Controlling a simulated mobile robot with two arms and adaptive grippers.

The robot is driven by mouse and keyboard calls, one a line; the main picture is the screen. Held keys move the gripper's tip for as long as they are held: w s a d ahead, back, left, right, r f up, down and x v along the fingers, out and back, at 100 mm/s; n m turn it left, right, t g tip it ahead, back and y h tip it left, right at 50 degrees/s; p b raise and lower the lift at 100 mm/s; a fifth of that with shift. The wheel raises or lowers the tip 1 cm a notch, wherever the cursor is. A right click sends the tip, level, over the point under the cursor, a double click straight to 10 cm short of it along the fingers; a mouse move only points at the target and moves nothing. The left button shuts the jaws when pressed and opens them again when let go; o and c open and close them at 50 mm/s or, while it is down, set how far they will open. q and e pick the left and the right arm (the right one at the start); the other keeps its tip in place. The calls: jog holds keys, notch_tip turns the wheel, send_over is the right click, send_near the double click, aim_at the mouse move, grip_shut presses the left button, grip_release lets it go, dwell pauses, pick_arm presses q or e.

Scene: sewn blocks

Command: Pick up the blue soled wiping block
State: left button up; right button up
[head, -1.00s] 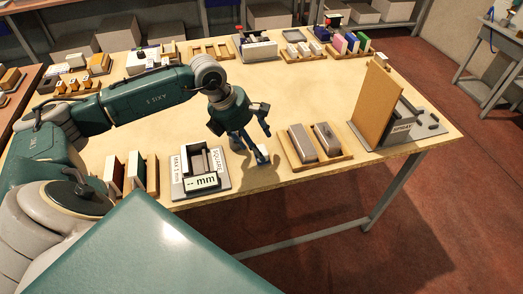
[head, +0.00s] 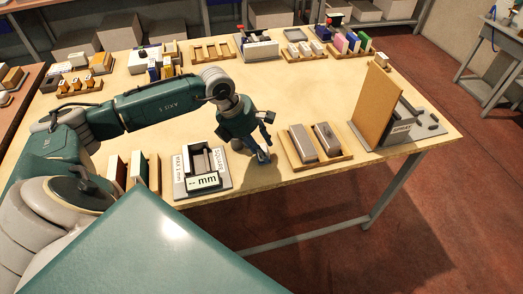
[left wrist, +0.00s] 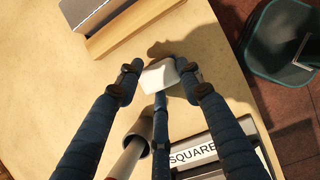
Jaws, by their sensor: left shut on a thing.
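My left gripper (head: 261,142) is low over the front edge area of the table, between the SQUARE gauge and the tray of grey blocks. In the left wrist view the gripper (left wrist: 160,78) is shut on a small pale block (left wrist: 159,74), with a finger on each side. The block looks white on the face I see; its sole is hidden, so I cannot tell its colour. In the head view the fingers mostly cover the block. My right gripper is not in view.
The SQUARE gauge (head: 223,181) stands just left of the gripper. A wooden tray (head: 341,159) with two grey blocks is close on the right. A tan upright board (head: 375,105) stands farther right. Racks of coloured blocks line the back; the table's middle is clear.

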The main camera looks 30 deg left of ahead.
pick_arm(q)
jog(key=shift+r, duration=0.4)
notch_tip(320, 180, up, 19)
jog(key=b, duration=0.4)
jog(key=shift+r, duration=0.15)
